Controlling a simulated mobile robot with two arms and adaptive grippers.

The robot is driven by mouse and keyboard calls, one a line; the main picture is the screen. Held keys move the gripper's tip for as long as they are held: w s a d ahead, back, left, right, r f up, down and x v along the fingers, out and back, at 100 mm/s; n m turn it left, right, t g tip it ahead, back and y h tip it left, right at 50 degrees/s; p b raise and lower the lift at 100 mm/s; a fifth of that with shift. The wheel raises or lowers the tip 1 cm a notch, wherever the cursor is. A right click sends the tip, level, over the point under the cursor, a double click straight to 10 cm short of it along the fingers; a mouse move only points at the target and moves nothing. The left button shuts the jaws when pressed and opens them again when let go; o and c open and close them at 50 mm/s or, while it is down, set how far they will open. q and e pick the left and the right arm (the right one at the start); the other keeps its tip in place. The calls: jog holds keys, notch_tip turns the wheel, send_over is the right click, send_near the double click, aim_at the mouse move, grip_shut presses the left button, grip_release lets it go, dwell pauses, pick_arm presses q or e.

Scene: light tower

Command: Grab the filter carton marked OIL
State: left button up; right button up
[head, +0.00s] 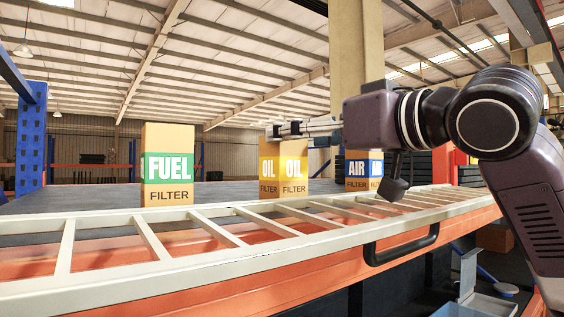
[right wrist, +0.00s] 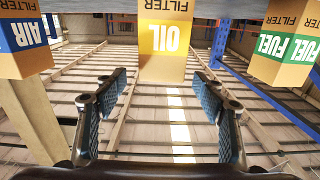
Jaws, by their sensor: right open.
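The filter carton marked OIL (head: 283,170) is a tan box with yellow label bands. It stands upright on the shelf in the middle of the head view, two faces showing. In the right wrist view the OIL carton (right wrist: 165,38) appears upside down at top centre, ahead of the gap between my fingers. My right gripper (head: 285,130) reaches in from the right at the height of the carton's top, covering part of its upper edge. In the wrist view this gripper (right wrist: 160,85) is open, with nothing between its fingers. My left gripper is not in view.
A green-banded FUEL carton (head: 167,165) stands to the left and a blue-banded AIR carton (head: 364,170) to the right, under my right arm. A pale slatted rack edge (head: 145,238) and orange beam (head: 290,280) run in front. Shelf space between the cartons is clear.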

jog(key=shift+w+a+r+p, duration=0.3)
jog(key=shift+w+a+p, duration=0.45)
jog(key=shift+p, duration=0.05)
jog(key=shift+w+a+f, duration=0.1)
jog(key=shift+w+a, duration=0.1)
jog(key=shift+w, duration=0.15)
jog(key=shift+w+a+f, duration=0.1)
jog(key=shift+w+a, duration=0.05)
jog(key=shift+w, duration=0.1)
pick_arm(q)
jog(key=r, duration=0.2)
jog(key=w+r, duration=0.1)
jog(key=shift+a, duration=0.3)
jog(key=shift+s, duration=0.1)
pick_arm(e)
jog(key=c, duration=0.8)
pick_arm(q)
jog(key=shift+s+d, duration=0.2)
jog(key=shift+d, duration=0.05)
pick_arm(e)
grip_shut()
